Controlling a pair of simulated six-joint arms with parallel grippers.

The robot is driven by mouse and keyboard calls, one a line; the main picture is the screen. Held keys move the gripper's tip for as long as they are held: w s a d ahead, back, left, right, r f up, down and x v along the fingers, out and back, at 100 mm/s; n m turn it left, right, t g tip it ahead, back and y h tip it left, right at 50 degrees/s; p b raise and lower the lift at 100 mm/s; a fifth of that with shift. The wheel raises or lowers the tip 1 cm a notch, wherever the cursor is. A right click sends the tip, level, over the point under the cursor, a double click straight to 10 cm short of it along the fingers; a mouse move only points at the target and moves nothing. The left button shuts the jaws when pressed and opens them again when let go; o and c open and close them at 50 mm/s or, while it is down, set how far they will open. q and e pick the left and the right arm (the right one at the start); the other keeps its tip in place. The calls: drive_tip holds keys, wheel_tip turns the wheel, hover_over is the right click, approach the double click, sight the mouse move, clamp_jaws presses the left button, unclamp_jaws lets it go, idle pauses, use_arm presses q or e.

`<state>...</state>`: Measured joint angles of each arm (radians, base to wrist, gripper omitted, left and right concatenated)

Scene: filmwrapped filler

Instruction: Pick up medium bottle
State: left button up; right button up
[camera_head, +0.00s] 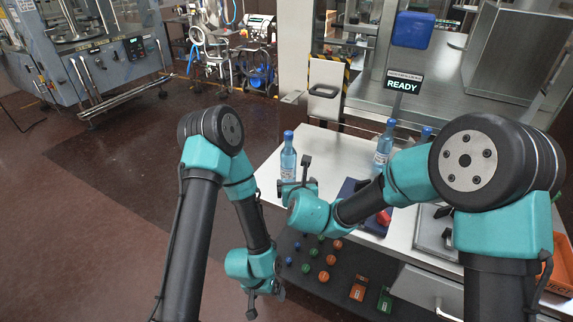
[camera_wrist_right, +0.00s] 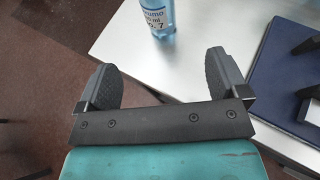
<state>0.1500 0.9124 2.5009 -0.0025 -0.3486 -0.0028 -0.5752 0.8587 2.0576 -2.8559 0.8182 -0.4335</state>
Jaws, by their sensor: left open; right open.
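Three clear blue bottles with blue caps stand upright on the white table: a left bottle (camera_head: 288,160), a middle bottle (camera_head: 383,148) and a right bottle (camera_head: 426,134) partly hidden by my right arm. I cannot tell for certain which is the medium one. My right gripper (camera_head: 297,178) is open and empty, just in front of the left bottle. In the right wrist view the lower part of a labelled bottle (camera_wrist_right: 157,18) stands beyond the open fingers (camera_wrist_right: 162,82), apart from them. My left gripper (camera_head: 265,298) is open and empty, low in front of the table.
A dark blue tray (camera_head: 346,190) with a red item lies on the white table (camera_head: 268,172), partly behind my right arm. Several small coloured balls (camera_head: 318,262) and orange and green boxes (camera_head: 358,289) sit on the dark shelf below. An orange bin (camera_head: 560,265) stands at right.

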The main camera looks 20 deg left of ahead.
sight(290, 170)
drive_tip(key=x, duration=1.2)
drive_tip(key=shift+w+a, duration=0.1)
